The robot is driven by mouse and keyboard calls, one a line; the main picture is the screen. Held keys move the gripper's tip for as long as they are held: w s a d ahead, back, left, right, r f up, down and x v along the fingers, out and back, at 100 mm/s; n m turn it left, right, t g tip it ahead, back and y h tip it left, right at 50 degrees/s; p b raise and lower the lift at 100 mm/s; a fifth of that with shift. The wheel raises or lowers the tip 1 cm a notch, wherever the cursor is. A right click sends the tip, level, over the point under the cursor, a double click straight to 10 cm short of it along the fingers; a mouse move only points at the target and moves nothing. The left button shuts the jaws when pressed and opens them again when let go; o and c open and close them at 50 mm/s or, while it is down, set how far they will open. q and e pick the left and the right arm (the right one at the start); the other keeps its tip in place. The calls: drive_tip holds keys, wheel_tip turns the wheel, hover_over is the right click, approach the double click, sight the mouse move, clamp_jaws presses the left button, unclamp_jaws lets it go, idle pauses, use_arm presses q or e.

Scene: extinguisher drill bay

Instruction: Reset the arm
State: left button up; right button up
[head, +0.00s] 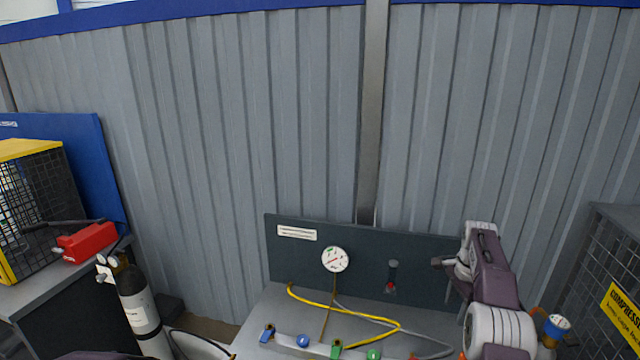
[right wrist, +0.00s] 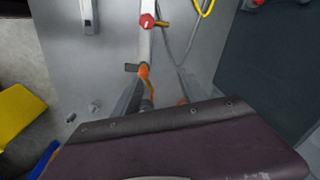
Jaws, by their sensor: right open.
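My right arm rises at the right of the head view, over the right end of the bench. Its gripper (head: 452,266) points left in front of the dark back panel (head: 290,262) and is open, with nothing seen between its fingers. In the right wrist view my purple arm cover fills the bottom. Beyond it, grey finger shapes partly hide an orange fitting (right wrist: 144,72) on a pale pipe; I cannot tell whether they touch it. My left gripper is not in view.
The grey bench (head: 270,312) carries a yellow hose (head: 345,309), a round gauge (head: 334,259) and coloured valve knobs along its front. A mesh cage (head: 612,270) stands close right of my right arm.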

drive_tip(key=s+a+r+n, duration=0.3)
drive_tip(key=s+a, duration=0.1)
drive_tip(key=a, duration=0.5)
drive_tip(key=s+a+r+n, duration=0.3)
drive_tip(key=s+a+r, duration=0.15)
drive_tip(key=a, duration=0.45)
drive_tip(key=s+a+f+n, duration=0.2)
drive_tip(key=s+f+n, duration=0.3)
drive_tip(key=s, duration=0.4)
drive_tip(key=s+a+f+n, duration=0.2)
drive_tip(key=s+f+n, duration=0.4)
drive_tip(key=s, duration=0.4)
drive_tip(key=shift+f+y, duration=0.3)
drive_tip(key=shift+f, duration=0.55)
drive_tip(key=shift+s+a, duration=0.1)
drive_tip(key=shift+s, duration=0.05)
